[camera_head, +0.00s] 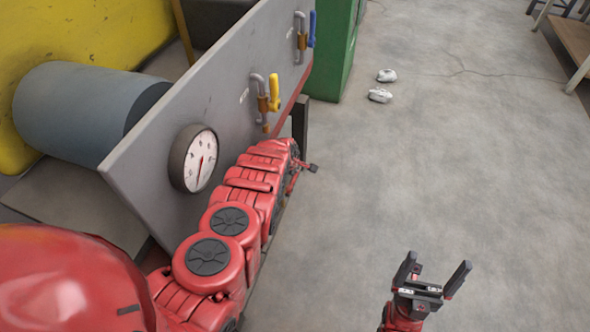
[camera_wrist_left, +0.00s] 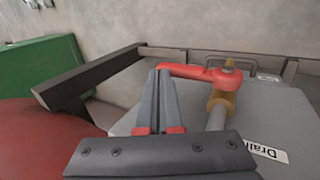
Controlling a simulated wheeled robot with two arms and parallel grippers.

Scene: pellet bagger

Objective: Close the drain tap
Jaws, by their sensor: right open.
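The drain tap shows in the left wrist view as a red lever handle (camera_wrist_left: 195,72) on a brass body (camera_wrist_left: 222,100) with a grey pipe. The lever points left, crosswise to the pipe. A label reading "Drain" (camera_wrist_left: 266,151) is beside it on the grey panel. My left gripper (camera_wrist_left: 163,74) has its fingers together, with the tips at the lever's free end; I cannot tell if they touch it. In the head view my left gripper (camera_head: 311,168) is small beyond my red arm, and the drain tap is not visible. My right gripper (camera_head: 437,267) is open and empty above the floor.
The grey panel (camera_head: 140,160) carries a dial gauge (camera_head: 193,159), a yellow-handled tap (camera_head: 274,92) and a blue-handled tap (camera_head: 311,30). A green cabinet (camera_head: 335,50) stands behind.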

